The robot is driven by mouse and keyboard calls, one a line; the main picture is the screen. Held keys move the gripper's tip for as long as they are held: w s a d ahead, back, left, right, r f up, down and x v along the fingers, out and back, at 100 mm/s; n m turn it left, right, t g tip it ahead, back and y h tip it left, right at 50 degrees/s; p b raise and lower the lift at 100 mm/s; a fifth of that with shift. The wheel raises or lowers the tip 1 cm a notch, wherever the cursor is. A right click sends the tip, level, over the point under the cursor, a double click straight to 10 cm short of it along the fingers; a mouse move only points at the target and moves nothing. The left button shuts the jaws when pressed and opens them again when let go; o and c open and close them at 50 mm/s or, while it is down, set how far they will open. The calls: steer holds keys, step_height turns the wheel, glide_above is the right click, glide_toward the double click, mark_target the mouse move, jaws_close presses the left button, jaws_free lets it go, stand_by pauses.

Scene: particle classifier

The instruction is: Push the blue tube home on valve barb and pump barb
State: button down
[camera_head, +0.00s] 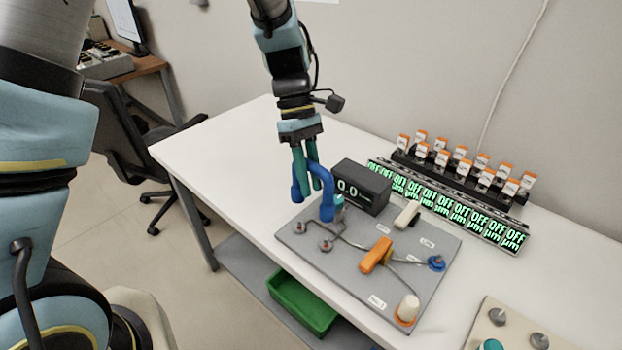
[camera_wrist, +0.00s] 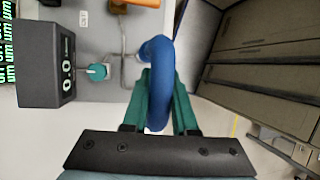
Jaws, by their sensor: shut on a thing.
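The blue tube (camera_head: 327,207) is a bent, thick hose. My gripper (camera_head: 308,186) is shut on it, with its two green fingers pointing down above the left back part of the grey board (camera_head: 300,257). One tube end hangs down over the board, close to a teal fitting (camera_head: 339,201); the other hangs left, beyond the board's edge. In the wrist view the tube (camera_wrist: 158,85) lies between the fingers and its far end is near a thin grey pipe (camera_wrist: 124,42). Whether either end touches a barb cannot be told. I cannot identify the valve and pump barbs with certainty.
A black box reading 0.0 (camera_head: 361,187) stands just right of my gripper. The board carries an orange handle (camera_head: 376,254), a white switch (camera_head: 407,214) and a blue fitting (camera_head: 437,263). A lit OFF display row (camera_head: 450,208) stands behind. The white table (camera_head: 215,145) is bare at left.

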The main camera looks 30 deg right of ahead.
step_height(320, 180, down, 6)
steer(key=b, duration=0.2)
steer(key=shift+r+b, duration=0.1)
steer(key=shift+b, duration=0.25)
steer(key=shift+p, duration=0.8)
stand_by(1.7)
steer(key=shift+f+b, duration=0.85)
steer(key=shift+f, duration=0.9)
steer(key=c, duration=0.6)
jaws_free()
steer(key=shift+r, duration=0.1)
steer(key=b+v, duration=0.2)
steer(key=v, duration=0.8)
steer(key=shift+w+r, duration=0.15)
steer(key=shift+r, duration=0.2)
